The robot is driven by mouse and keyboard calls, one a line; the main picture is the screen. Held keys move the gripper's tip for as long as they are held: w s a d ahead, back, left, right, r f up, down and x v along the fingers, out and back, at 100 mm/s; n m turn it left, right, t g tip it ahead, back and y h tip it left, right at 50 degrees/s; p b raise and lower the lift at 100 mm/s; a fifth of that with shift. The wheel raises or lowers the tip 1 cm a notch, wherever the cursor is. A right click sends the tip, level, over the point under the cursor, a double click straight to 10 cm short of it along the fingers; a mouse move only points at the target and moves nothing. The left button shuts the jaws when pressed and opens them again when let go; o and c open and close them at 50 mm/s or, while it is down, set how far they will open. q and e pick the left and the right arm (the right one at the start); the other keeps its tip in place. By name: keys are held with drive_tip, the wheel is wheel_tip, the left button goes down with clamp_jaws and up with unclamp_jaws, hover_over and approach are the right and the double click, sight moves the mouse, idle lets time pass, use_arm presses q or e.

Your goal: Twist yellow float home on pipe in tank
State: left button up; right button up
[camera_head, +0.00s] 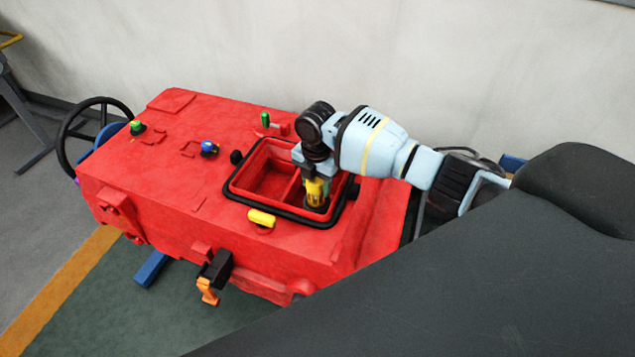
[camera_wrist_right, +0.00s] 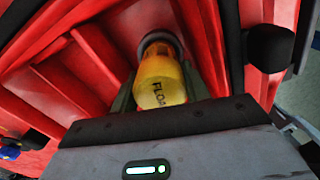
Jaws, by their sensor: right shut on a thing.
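The yellow float (camera_head: 315,191) is in the right part of the tank opening (camera_head: 237,194) on top of the red scrubber. My right gripper (camera_head: 316,181) reaches down into the opening and is shut on the float. In the right wrist view the float (camera_wrist_right: 160,85) sits between my two fingers, with dark "FLO" lettering facing the camera. A dark round end, perhaps the pipe or its collar (camera_wrist_right: 160,42), shows just beyond the float. Whether the float is fully seated cannot be told. My left gripper is not in view.
The red scrubber body (camera_head: 160,180) surrounds the opening, with a black seal on its rim. A yellow handle (camera_head: 261,218), a blue knob (camera_head: 208,148) and a green lever (camera_head: 265,119) stand near it. A black steering wheel (camera_head: 68,130) is at the left. A wall runs behind.

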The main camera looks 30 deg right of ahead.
drive_tip(key=shift+r+m, duration=0.1)
drive_tip(key=shift+m, duration=0.5)
drive_tip(key=shift+m+p, duration=0.4)
drive_tip(key=shift+m, duration=0.3)
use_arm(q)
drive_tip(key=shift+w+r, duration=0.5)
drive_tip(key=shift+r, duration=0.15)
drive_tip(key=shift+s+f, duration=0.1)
use_arm(e)
drive_tip(key=shift+f, duration=0.3)
